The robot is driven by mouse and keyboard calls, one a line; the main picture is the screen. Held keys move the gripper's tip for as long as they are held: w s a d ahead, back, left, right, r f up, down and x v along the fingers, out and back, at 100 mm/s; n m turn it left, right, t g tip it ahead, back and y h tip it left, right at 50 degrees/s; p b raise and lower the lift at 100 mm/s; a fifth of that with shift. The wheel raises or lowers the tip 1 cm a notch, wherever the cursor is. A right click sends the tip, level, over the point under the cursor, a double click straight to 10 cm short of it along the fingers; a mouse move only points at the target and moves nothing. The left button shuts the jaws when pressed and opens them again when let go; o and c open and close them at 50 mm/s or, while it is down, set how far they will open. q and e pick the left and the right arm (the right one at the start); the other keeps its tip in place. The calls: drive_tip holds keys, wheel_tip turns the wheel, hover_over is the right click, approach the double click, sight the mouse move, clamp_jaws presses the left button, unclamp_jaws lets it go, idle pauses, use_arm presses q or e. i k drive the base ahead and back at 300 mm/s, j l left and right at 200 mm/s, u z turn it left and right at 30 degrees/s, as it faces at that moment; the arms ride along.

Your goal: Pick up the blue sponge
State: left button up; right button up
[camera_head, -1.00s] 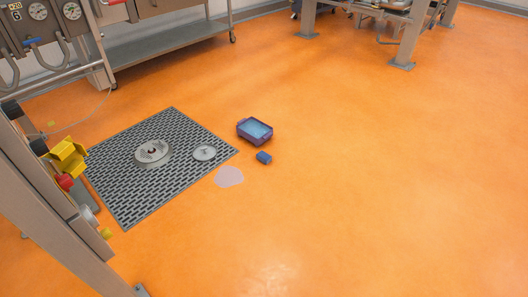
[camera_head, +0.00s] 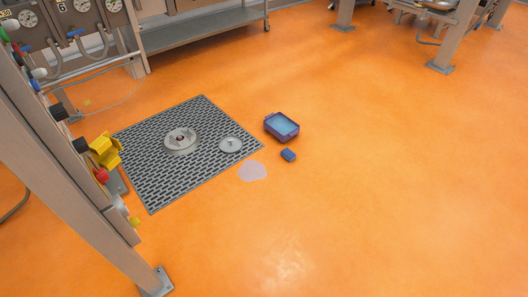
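The blue sponge (camera_head: 288,155) is a small dark-blue block lying on the orange floor. It sits just below and right of a purple tub (camera_head: 269,125) that holds light-blue liquid. A pale puddle (camera_head: 252,171) lies on the floor to the left of the sponge. Neither of my grippers is in the head view, so their state does not show.
A dark floor grate (camera_head: 160,190) with a round drain cover (camera_head: 181,140) and a small metal lid (camera_head: 231,145) lies left of the tub. A metal frame post (camera_head: 75,180) stands at left. A steel cart (camera_head: 200,30) stands behind. The floor at right is clear.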

sight(289, 155)
drive_tip(key=i+l+u, duration=0.35)
drive_tip(key=i+l, duration=0.15)
drive_tip(key=i+l+u, duration=0.35)
drive_tip(key=i+l, duration=0.2)
drive_tip(key=l, duration=0.1)
